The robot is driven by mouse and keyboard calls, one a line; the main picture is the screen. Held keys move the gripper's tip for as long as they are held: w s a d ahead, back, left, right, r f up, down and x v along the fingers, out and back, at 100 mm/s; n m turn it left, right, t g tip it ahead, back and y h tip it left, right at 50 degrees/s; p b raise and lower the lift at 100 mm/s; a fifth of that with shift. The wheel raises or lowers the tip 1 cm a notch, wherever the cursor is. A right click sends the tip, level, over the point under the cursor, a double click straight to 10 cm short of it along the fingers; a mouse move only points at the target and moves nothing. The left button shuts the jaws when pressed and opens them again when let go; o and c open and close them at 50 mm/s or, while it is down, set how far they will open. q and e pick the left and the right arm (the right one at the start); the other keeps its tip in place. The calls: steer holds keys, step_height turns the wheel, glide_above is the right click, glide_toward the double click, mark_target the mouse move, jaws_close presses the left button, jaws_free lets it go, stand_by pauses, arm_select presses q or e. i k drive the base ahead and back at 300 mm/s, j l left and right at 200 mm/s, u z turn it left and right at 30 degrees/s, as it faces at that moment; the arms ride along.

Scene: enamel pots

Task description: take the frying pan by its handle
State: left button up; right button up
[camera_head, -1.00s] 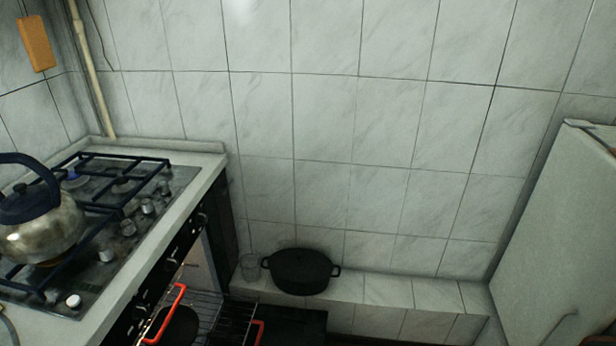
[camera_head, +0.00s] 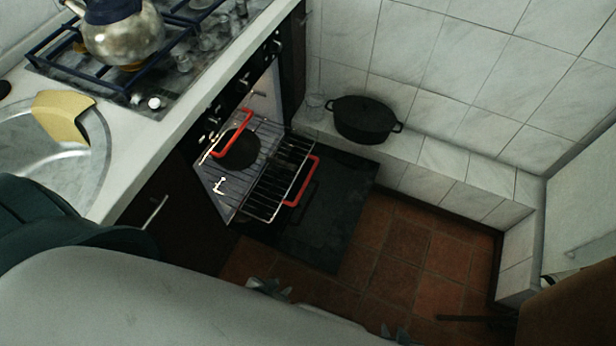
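A dark round pan (camera_head: 240,152), which looks like the frying pan, sits on the wire rack inside the open oven. Its handle cannot be made out clearly. My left gripper (camera_head: 270,287) shows small at the bottom centre, beyond my large pale body part, well in front of the oven and apart from the pan. My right gripper (camera_head: 396,334) just shows at the bottom edge, over the tiled floor. Their fingers are too small and dark to read.
The oven door (camera_head: 318,220) hangs open, low over the floor, with a second red-edged rack (camera_head: 275,190) pulled out above it. A black two-handled pot (camera_head: 363,120) and a glass (camera_head: 316,106) stand on the tiled ledge. A kettle (camera_head: 122,35) is on the stove. The red floor (camera_head: 400,250) is clear.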

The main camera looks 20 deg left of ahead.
mark_target(254, 156)
steer(key=u, duration=1.25)
steer(key=k+j, duration=0.1)
steer(key=k, duration=0.3)
steer(key=k+j, duration=0.15)
steer(key=k, duration=0.3)
steer(key=z, duration=1.75)
